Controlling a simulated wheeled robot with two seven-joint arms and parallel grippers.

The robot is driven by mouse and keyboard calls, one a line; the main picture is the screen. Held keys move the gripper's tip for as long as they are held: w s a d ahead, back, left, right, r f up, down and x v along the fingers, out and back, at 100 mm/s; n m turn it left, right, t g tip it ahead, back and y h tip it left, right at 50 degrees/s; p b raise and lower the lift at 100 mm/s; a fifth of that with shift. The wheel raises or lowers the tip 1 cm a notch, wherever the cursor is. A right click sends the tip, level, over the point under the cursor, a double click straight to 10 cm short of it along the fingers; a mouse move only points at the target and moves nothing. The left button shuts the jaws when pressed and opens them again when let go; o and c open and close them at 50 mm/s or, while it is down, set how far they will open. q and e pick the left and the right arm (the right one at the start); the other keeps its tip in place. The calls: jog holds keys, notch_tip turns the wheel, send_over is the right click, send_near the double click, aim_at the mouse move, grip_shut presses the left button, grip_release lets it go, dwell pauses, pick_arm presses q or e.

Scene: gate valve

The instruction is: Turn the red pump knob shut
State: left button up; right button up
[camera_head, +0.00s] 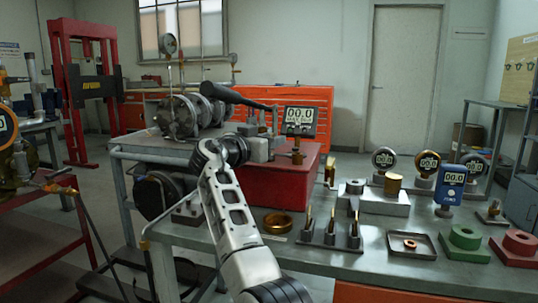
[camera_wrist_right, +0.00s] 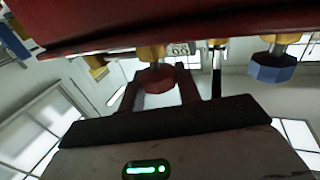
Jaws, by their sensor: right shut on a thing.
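The red knob (camera_wrist_right: 157,78) shows in the right wrist view, on a brass-coloured stem under a red body (camera_wrist_right: 160,22). My right gripper (camera_wrist_right: 160,88) is shut on it, with one finger on each side. In the head view my right arm reaches up from the bottom to the red pump box (camera_head: 284,190) on the bench. Its dark wrist is beside the grey fittings on top of the box. The red knob and the fingertips cannot be made out in the head view. My left gripper is not in view.
A blue knob (camera_wrist_right: 272,68) hangs to the right of the red one. A digital gauge (camera_head: 299,119) stands behind the box. The metal bench (camera_head: 330,262) holds a brass dish (camera_head: 278,222), upright pins, a tray (camera_head: 411,246) and several gauges.

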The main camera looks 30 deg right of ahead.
jog(key=shift+d+r+m+g+h+p, duration=0.15)
jog(key=shift+m+g+h+p, duration=0.25)
jog(key=shift+m+g, duration=1)
jog(key=shift+g, duration=0.8)
jog(key=shift+m+g+p, duration=0.3)
jog(key=shift+g+p, duration=0.1)
jog(key=o, duration=1)
jog(key=shift+c, duration=0.2)
